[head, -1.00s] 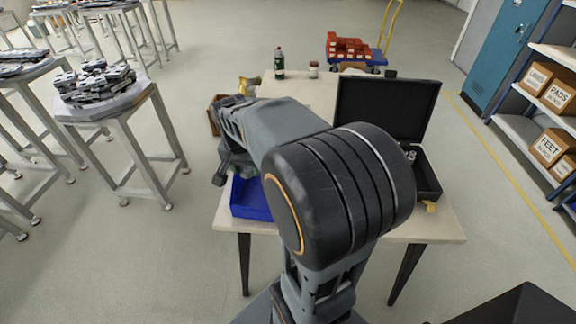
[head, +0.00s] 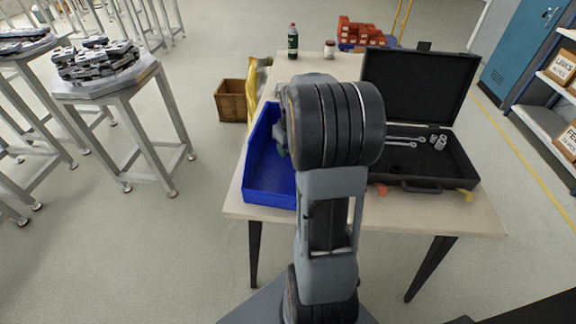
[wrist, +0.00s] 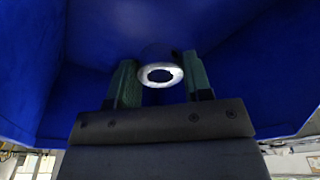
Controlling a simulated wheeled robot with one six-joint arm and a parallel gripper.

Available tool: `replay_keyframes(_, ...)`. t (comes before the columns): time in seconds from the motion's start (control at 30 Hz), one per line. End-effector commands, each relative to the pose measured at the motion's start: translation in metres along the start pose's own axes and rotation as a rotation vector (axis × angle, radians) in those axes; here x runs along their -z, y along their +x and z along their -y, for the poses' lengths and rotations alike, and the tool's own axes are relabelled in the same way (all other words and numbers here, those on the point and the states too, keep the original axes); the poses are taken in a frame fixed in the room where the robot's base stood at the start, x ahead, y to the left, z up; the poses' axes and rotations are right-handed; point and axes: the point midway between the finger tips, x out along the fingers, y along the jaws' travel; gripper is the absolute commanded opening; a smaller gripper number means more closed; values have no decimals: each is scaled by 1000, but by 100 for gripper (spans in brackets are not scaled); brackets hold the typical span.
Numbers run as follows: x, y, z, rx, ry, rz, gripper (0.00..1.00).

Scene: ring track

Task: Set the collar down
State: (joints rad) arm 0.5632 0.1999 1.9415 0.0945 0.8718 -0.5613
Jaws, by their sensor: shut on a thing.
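The collar (wrist: 147,79), a pale metal ring, sits between the two green-padded fingers of my gripper (wrist: 160,82) in the wrist view. My gripper is shut on it. The blue bin (wrist: 95,30) fills the view around and beyond the collar. In the head view the blue bin (head: 262,180) stands at the left of the table. I cannot tell whether the collar touches the bin's floor.
An open black case (head: 425,180) with wrenches and sockets lies on the table (head: 420,220), right of my arm. A green bottle (head: 293,42) and a small jar (head: 329,50) stand at the back. A wooden crate (head: 231,105) is left of the table, beside a yellow cloth-like thing (head: 252,85).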

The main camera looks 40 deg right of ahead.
Motion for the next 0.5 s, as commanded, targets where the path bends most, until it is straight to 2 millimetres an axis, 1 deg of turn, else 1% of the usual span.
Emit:
replay_keyframes(0.03, -1, 8, 1, 1, -1, 1, 18)
replay_keyframes(0.1, -2, 16, 1, 1, -1, 1, 18)
replay_keyframes(0.37, -4, 30, 2, 1, -2, 0, 18)
replay_keyframes(0.5, -7, 47, 2, 2, -2, 2, 18)
